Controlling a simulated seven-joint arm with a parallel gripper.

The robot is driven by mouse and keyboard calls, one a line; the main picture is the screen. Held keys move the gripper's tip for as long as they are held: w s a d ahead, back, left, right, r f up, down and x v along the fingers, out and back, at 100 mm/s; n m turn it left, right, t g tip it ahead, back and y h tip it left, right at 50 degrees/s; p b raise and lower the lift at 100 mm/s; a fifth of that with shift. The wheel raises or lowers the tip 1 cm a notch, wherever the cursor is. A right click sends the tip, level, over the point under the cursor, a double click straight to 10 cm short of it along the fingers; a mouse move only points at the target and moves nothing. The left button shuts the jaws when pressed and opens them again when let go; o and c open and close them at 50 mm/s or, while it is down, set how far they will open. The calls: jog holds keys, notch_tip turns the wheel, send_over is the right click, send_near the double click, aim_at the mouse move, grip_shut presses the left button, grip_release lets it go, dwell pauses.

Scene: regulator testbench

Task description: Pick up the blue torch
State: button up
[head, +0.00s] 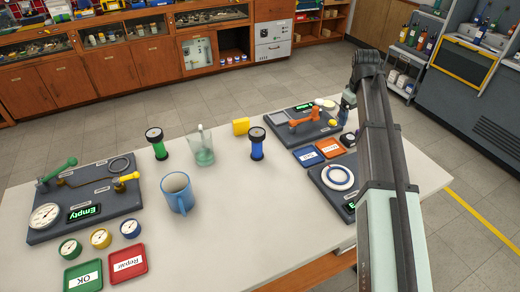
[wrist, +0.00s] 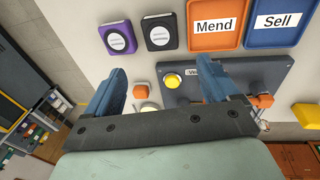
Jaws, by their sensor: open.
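The blue torch (head: 257,143) stands upright on the white table in the head view, with a black head on top and a blue body. A similar green torch (head: 157,145) stands upright to its left, past the glass. My gripper (head: 345,112) is at the far right of the table, by the right end of the far test board, well apart from the blue torch. In the wrist view my gripper (wrist: 163,80) is open, with nothing held between its blue fingers. The blue torch does not show in the wrist view.
A yellow block (head: 241,126) and a glass (head: 201,147) stand near the blue torch. The far board (head: 285,131) carries an orange valve handle. Blue and orange trays (head: 328,147) lie before it. A blue mug (head: 178,192) stands nearer. The table's middle front is clear.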

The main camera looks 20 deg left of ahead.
jog(key=s+a+r+n+g, duration=0.15)
jog(key=s+a, duration=0.25)
jog(key=a, duration=0.4)
jog(key=s+a+r+t, duration=0.1)
jog(key=s+a+r, duration=0.15)
jog(key=a, duration=0.45)
notch_tip(320, 180, up, 3)
jog(key=n+g, duration=0.2)
send_over(256, 133)
jog(key=shift+f+t+y, duration=0.15)
jog(key=shift+t+y, duration=0.1)
jog(key=shift+y, duration=0.05)
jog(key=shift+s+f, duration=0.15)
jog(key=shift+f, duration=0.1)
notch_tip(256, 133, down, 8)
jog(key=shift+r, duration=0.2)
jog(key=shift+w+d+f, duration=0.1)
jog(key=shift+w+f, duration=0.1)
jog(key=shift+f, duration=1.2)
jog(key=shift+w+f, duration=0.2)
jog(key=shift+f, duration=1.2)
jog(key=shift+c, duration=0.4)
jog(key=c, duration=1.3)
jog(key=shift+r, duration=0.15)
